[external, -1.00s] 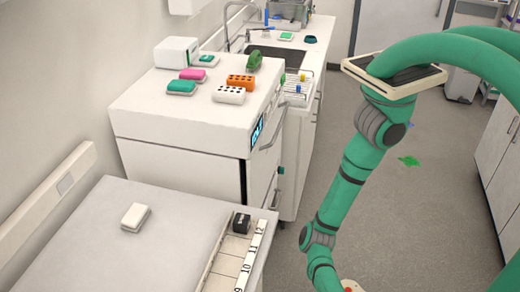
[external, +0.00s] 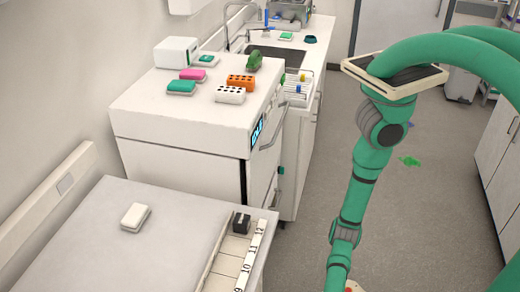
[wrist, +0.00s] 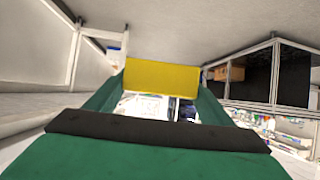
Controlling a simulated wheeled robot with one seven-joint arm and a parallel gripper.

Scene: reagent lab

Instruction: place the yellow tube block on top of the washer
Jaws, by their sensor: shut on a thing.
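The yellow tube block (wrist: 162,77) shows in the wrist view, held between the two green fingers of my gripper (wrist: 160,88). My gripper is shut on it. Only one plain yellow face of the block is seen. In the external view my gripper and the block are out of frame, below the lower edge; only my green arm shows at the right. The washer (external: 185,118) is the white box-shaped machine at the middle left, with a lit display on its front. The block is apart from it.
On the washer's top stand an orange block (external: 240,81), a white block (external: 229,94), a green object (external: 254,60), pink (external: 193,74) and teal (external: 181,87) boxes and a white box (external: 176,51). Bare top remains at the front left. A counter (external: 150,240) stands nearer.

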